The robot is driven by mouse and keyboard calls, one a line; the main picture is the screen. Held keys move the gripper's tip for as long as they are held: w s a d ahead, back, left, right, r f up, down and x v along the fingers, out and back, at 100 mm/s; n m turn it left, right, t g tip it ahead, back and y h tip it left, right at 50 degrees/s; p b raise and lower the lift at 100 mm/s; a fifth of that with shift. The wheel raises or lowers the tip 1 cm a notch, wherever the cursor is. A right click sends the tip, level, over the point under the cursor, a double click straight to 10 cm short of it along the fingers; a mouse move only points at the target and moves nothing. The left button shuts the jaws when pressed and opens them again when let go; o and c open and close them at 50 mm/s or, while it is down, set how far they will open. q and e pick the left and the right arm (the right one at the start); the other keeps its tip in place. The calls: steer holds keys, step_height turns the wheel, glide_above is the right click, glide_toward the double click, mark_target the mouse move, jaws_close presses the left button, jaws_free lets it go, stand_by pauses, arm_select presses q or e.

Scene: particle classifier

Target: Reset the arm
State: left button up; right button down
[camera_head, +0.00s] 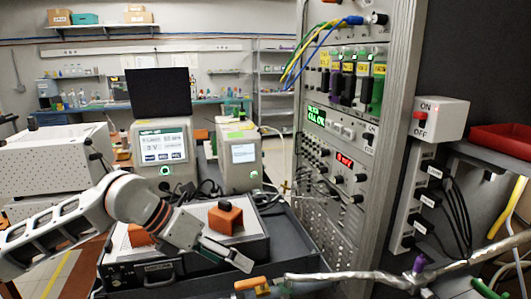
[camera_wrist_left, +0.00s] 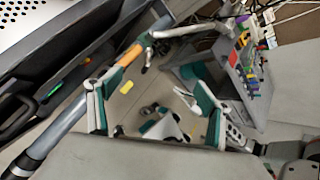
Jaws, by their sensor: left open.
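My left arm (camera_head: 140,200) comes in from the left, grey with an orange band at a joint. It reaches over the grey case with the perforated top. My left gripper (camera_head: 228,254) points down and to the right near the case's front right corner. In the left wrist view its two green-padded fingers (camera_wrist_left: 152,84) stand wide apart with nothing gripped between them. A foil-wrapped pipe with an orange part (camera_wrist_left: 128,55) passes beyond the fingertips. My right gripper is in neither view.
Orange blocks (camera_head: 225,218) sit on the case's top. A tall instrument rack (camera_head: 345,130) with cables stands to the right. The foil-wrapped pipe (camera_head: 345,277) crosses the bottom right.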

arm_select(q)
steer(key=s+d+r+n+h, duration=0.2)
steer(key=s+d+n+h, duration=0.5)
steer(key=d+h, duration=0.45)
steer(key=w+a+f+n+t+y, duration=0.1)
steer(key=a+f+n+t+y, duration=0.55)
steer(key=n, duration=0.55)
steer(key=w+a+f+n+t+y, duration=0.2)
steer(key=a+f+n+t+y, duration=0.2)
steer(key=a+f+n+t, duration=0.55)
steer(key=s+a+f+n+g+y, duration=0.3)
steer(key=s+f+n, duration=0.2)
steer(key=s+f, duration=0.3)
steer(key=s+a+f+n+g+y, duration=0.3)
steer(key=s+f, duration=0.5)
steer(key=f, duration=0.7)
steer(key=shift+a+n+g, duration=0.7)
steer(key=shift+n+g, duration=0.1)
steer(key=shift+n, duration=0.35)
steer(key=shift+d, duration=0.15)
